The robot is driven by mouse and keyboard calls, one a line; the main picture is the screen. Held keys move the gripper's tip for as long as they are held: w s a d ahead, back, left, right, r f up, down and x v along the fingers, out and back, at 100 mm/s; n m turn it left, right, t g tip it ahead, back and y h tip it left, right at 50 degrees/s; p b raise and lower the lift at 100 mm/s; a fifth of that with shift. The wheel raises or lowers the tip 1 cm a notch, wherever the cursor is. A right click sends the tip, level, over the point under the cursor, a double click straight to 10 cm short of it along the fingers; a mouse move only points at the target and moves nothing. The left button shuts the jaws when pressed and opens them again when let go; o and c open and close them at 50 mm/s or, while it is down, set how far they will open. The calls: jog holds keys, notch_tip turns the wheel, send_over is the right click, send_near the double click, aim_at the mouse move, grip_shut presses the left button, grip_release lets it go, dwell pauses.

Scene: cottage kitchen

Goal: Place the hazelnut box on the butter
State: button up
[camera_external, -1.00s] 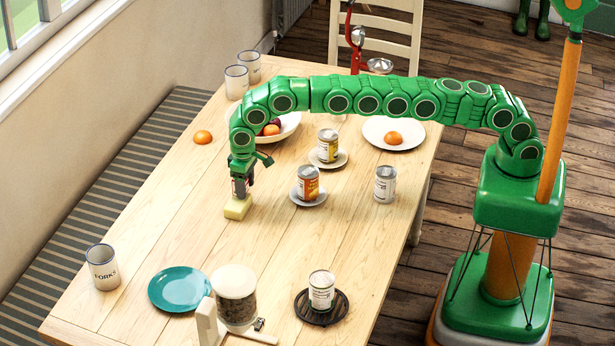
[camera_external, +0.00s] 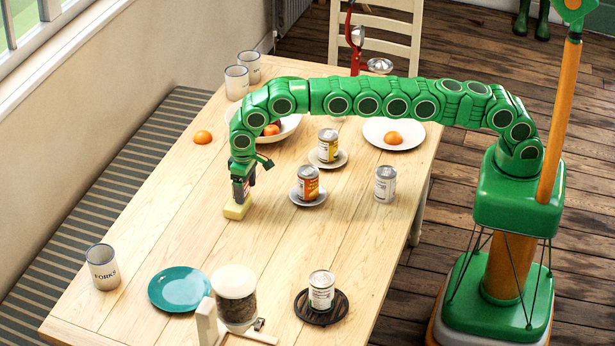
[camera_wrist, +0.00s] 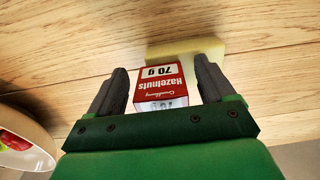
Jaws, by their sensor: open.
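The hazelnut box (camera_wrist: 160,84), red and white with its label upside down, is between my gripper's two fingers in the wrist view. My gripper (camera_wrist: 160,88) is open, with a gap on each side of the box. The pale yellow butter block (camera_wrist: 188,50) shows just beyond the box, and its near part is hidden. In the external view my gripper (camera_external: 241,195) points down directly over the butter (camera_external: 236,210). The box (camera_external: 238,189) is small there, largely covered by the fingers, and appears to stand on the butter.
Cans on saucers (camera_external: 308,197) (camera_external: 328,157) and a bare can (camera_external: 385,184) stand to the right. A fruit bowl (camera_external: 290,127) is behind my arm. A teal plate (camera_external: 180,289), forks crock (camera_external: 103,267) and jar dispenser (camera_external: 235,297) are in front. The wood left of the butter is clear.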

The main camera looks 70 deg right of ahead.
notch_tip(320, 180, up, 8)
jog(key=shift+f, duration=0.15)
dwell(0.4)
